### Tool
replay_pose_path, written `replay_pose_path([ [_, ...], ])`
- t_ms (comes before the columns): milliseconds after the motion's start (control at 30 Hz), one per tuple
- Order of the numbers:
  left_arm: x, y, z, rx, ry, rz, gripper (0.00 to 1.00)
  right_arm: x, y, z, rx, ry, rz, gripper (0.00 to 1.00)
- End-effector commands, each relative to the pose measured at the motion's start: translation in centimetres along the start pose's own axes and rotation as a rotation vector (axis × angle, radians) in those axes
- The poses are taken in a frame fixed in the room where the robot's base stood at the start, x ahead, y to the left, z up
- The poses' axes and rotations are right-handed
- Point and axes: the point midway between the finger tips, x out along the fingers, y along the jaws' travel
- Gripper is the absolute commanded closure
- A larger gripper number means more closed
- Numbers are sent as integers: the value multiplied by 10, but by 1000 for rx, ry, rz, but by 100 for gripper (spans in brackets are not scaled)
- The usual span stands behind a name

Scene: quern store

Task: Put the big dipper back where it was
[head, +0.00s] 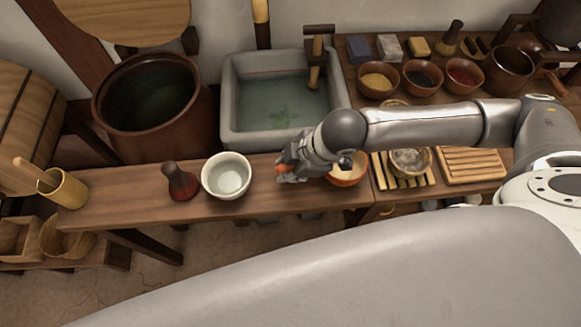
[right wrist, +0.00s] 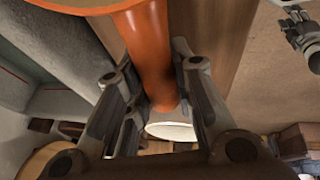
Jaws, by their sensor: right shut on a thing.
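The big dipper, as I take it, has an orange outside and a pale inside; its bowl (head: 347,172) shows partly behind my right wrist, over the bench. My right gripper (head: 288,170) is shut on its orange handle. In the right wrist view the handle (right wrist: 150,55) runs between the two fingers of the right gripper (right wrist: 160,105), with the bowl's rim at the top edge. I cannot tell whether the dipper touches the bench. My left gripper (right wrist: 303,38) shows small at the upper right of the right wrist view, its opening unclear.
On the bench (head: 120,195), a white bowl (head: 227,177) and a dark red flask (head: 180,182) stand left of my right gripper. A bamboo cup (head: 65,190) is farther left. Behind are a stone basin (head: 235,130) and a brown vat (head: 120,140). Slatted racks (head: 470,165) lie right.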

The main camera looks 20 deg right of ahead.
Motion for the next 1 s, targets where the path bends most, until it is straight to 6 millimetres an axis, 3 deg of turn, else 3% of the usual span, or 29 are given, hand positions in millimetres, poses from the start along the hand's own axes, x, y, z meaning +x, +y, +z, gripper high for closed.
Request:
replay_pose_path([
  [367, 0, -1, 0, -1, 0, -1, 60, 8, -2, 3, 0, 2, 0, 100],
  [400, 0, -1, 0, -1, 0, -1, 60, 8, -2, 3, 0, 2, 0, 74],
  [567, 0, -1, 0, -2, 0, -1, 60, 8, -2, 3, 0, 2, 0, 55],
  [867, 0, -2, 1, -2, -1, -2, 60, 7, -2, 3, -1, 2, 1, 55],
  [1000, -2, -2, 1, -2, -1, -3, 60, -4, -1, 2, 0, 3, 1, 55],
])
